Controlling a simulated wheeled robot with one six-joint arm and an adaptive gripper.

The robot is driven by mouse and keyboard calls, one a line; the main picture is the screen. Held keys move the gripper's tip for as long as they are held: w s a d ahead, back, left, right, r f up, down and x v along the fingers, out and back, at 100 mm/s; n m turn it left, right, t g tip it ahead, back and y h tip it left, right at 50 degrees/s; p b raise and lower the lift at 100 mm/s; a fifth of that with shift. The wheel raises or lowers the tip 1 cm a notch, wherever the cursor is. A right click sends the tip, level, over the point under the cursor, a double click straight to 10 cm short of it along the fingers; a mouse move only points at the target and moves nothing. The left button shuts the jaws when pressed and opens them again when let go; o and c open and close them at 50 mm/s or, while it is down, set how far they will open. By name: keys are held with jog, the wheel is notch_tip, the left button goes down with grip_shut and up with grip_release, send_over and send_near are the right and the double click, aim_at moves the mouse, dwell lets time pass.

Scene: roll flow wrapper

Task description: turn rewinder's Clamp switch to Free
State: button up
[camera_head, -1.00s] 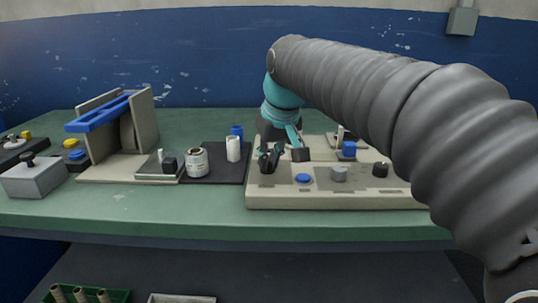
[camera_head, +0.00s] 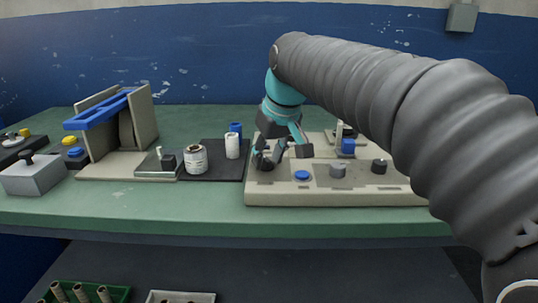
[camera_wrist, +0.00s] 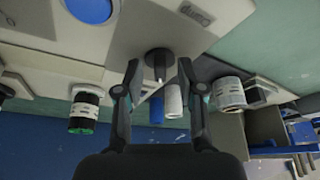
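The rewinder (camera_head: 320,197) is a cream sloped panel on the green bench. It carries a dark round knob (camera_head: 264,164) at its left end, a blue button (camera_head: 302,175), a grey knob (camera_head: 338,171) and a black knob (camera_head: 379,166). My gripper (camera_head: 282,154) is over the panel's left end, open and empty. In the wrist view, the dark knob (camera_wrist: 158,57) with a pale pointer mark shows between and just beyond my fingertips (camera_wrist: 159,72). Contact is not clear. A label (camera_wrist: 197,14) near it is too small to read.
A white roll (camera_head: 232,147), a labelled roll (camera_head: 196,160) and a blue roll (camera_head: 236,130) stand left of the panel. A stand with a blue bar (camera_head: 98,112) is further left. Another blue part (camera_head: 348,146) sits behind the panel's controls. The bench front is clear.

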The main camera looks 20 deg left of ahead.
jog(key=v, duration=1.2)
jog(key=shift+d, duration=0.1)
jog(key=s+d+f+m+t+h, duration=0.1)
jog(key=s+d+f+m, duration=0.15)
jog(key=d+f, duration=0.4)
jog(key=s+d+f+m, duration=0.2)
jog(key=s+d+f, duration=0.15)
jog(key=d, duration=0.65)
jog(key=s+d+f+m+h, duration=0.1)
jog(key=s+d+f+m, duration=0.1)
jog(key=s+d+f, duration=0.3)
jog(key=s+d+f+m+t+h, duration=0.1)
jog(key=s+d+f+m, duration=0.1)
jog(key=s+d+f, duration=0.4)
notch_tip(320, 180, down, 5)
jog(key=shift+s+f, duration=0.1)
jog(key=shift+s, duration=0.35)
